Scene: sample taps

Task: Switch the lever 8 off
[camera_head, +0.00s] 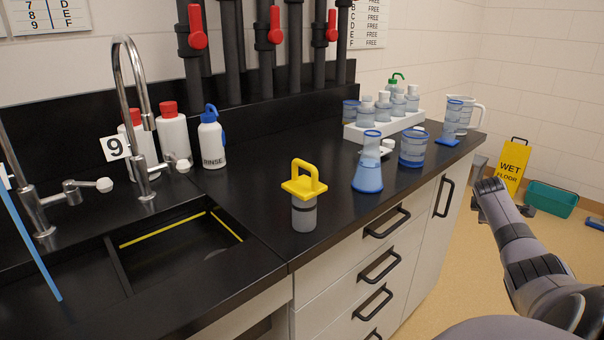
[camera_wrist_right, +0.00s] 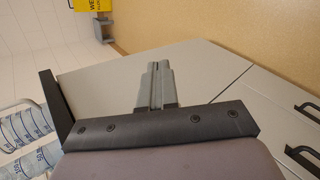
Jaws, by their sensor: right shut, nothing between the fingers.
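My right gripper (camera_head: 489,186) is shut and empty, right of the counter and far from both taps. Its closed fingers show in the right wrist view (camera_wrist_right: 156,85). My left gripper is out of view.
The sink (camera_head: 180,250) lies before the taps, with a blue rod (camera_head: 30,245) at left. A yellow-handled jar (camera_head: 304,212), a blue flask (camera_head: 368,165) and a white rack (camera_head: 385,128) stand on the counter. Red handles (camera_head: 197,27) sit on black pipes behind.

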